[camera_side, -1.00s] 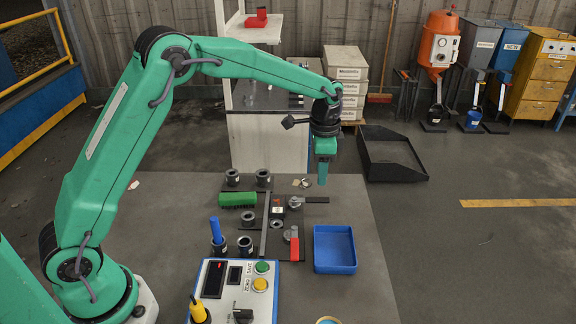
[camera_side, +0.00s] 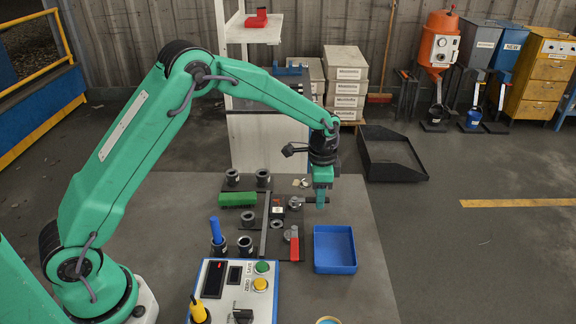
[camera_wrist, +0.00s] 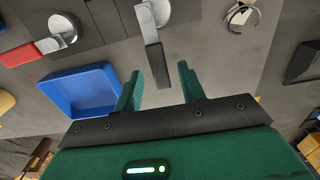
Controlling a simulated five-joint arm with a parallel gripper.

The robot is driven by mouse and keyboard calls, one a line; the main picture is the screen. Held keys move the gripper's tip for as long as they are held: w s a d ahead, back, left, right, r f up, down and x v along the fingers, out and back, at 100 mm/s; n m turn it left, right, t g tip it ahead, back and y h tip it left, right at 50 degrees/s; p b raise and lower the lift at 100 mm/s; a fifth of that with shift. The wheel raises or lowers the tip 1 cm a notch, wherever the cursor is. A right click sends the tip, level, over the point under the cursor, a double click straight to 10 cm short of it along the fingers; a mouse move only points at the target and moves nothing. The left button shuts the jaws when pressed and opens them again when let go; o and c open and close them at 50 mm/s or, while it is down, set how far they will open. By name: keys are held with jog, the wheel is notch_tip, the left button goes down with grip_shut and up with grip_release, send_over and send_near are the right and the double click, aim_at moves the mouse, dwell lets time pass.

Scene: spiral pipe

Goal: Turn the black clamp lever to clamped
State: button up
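The black clamp lever (camera_wrist: 154,62) shows in the wrist view as a dark handle running from a round silver hub (camera_wrist: 153,13) toward my gripper. My gripper (camera_wrist: 160,88) is open, with one green finger on each side of the handle's line. The handle's free end lies near the fingertips, and I cannot tell whether they touch it. In the side view my gripper (camera_side: 320,201) points down at the lever's free end and hides part of it; the silver hub (camera_side: 295,203) stays visible to its left.
A red-handled lever (camera_side: 294,244) sits in front of the black one. A blue tray (camera_side: 335,268) is close by on the right front. A green block (camera_side: 237,199), dark rings (camera_side: 246,245) and a control box (camera_side: 212,312) stand to the left. The table's right side is bare.

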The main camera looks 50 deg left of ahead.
jog(key=shift+c, duration=0.2)
grip_shut()
